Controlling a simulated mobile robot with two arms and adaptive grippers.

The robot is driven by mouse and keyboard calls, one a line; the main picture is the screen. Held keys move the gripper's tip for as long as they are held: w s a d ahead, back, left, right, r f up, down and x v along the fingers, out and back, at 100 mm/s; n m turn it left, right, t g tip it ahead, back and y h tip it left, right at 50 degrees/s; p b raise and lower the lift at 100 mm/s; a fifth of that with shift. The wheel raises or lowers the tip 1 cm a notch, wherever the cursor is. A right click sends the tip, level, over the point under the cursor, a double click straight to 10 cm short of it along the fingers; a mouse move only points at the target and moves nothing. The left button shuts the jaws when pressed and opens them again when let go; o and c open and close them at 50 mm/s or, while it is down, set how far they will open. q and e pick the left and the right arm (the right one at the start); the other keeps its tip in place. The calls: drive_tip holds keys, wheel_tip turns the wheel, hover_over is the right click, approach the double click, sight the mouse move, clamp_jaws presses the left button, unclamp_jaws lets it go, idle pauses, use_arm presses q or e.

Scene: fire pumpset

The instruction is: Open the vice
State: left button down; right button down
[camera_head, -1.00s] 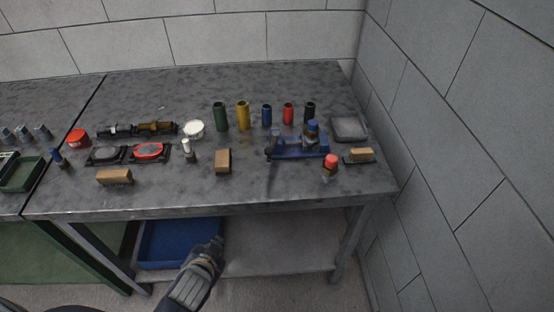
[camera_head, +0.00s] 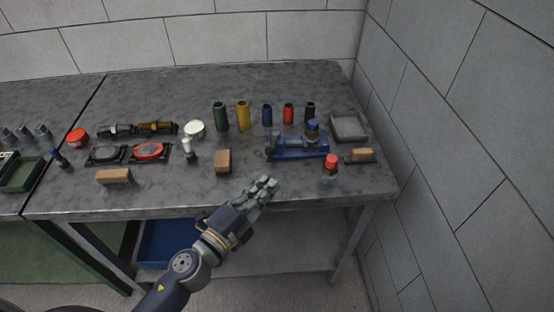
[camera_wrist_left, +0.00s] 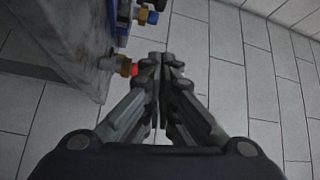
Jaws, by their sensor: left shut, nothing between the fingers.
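The blue vice (camera_head: 300,147) stands on the right part of the grey workbench (camera_head: 250,185). In the left wrist view the fingers (camera_wrist_left: 160,62) are together, and part of the blue vice (camera_wrist_left: 122,22) shows at the upper left. My right gripper is in neither view.
Several coloured cylinders (camera_head: 243,115) stand behind. A wooden block (camera_head: 223,161) lies left of the vice. Walls close the back and right.

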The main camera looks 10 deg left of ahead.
sight(271, 160)
use_arm(q)
drive_tip(key=shift+m, duration=0.3)
drive_tip(key=x, duration=0.3)
drive_tip(key=a+p+x, duration=0.1)
drive_tip(key=x, duration=0.2)
drive_tip(key=w+p+x, duration=0.1)
drive_tip(key=x, duration=0.2)
drive_tip(key=shift+a+f, duration=0.35)
drive_tip(key=shift+a+h, duration=0.3)
drive_tip(key=shift+a, duration=0.25)
drive_tip(key=shift+a+m+g+h+b, duration=0.3)
drive_tip(key=shift+a+m+h+b, duration=0.05)
drive_tip(key=shift+m+h+b, duration=0.05)
drive_tip(key=shift+a+m+g+h, duration=0.3)
drive_tip(key=shift+h, duration=0.2)
